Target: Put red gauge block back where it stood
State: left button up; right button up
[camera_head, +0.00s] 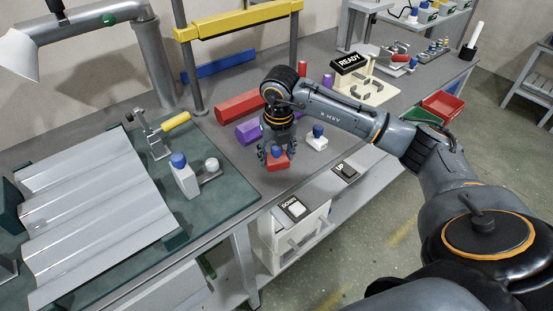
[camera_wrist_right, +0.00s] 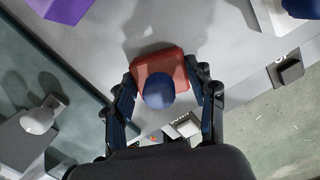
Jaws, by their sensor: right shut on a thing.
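The red gauge block (camera_head: 278,163) with a round blue knob sits between the fingers of my right gripper (camera_head: 277,152) near the bench's front edge. In the right wrist view the block (camera_wrist_right: 168,63) and its blue knob (camera_wrist_right: 159,92) lie between the two fingers (camera_wrist_right: 163,100), which close on it from both sides. I cannot tell whether its underside touches the bench. A white block with a blue knob (camera_head: 317,138) stands just right of it. My left gripper is not in view.
A purple block (camera_head: 249,133) and long red bar (camera_head: 240,105) lie behind. A corrugated sheet (camera_head: 95,215) and a white piece with blue knob (camera_head: 182,175) are on the green mat at left. UP (camera_head: 345,171) and DOWN (camera_head: 294,208) buttons sit at the front. A READY sign (camera_head: 350,62) stands behind.

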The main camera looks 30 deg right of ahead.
aim_at(278, 160)
jog(key=shift+r, duration=0.1)
jog(key=shift+f, duration=0.2)
jog(key=o, duration=1.3)
jog(key=shift+r, duration=0.1)
notch_tip(278, 160, up, 12)
jog(key=s+p, duration=0.1)
jog(key=p, duration=0.7)
jog(key=shift+s+a, duration=0.2)
jog(key=shift+a, duration=0.1)
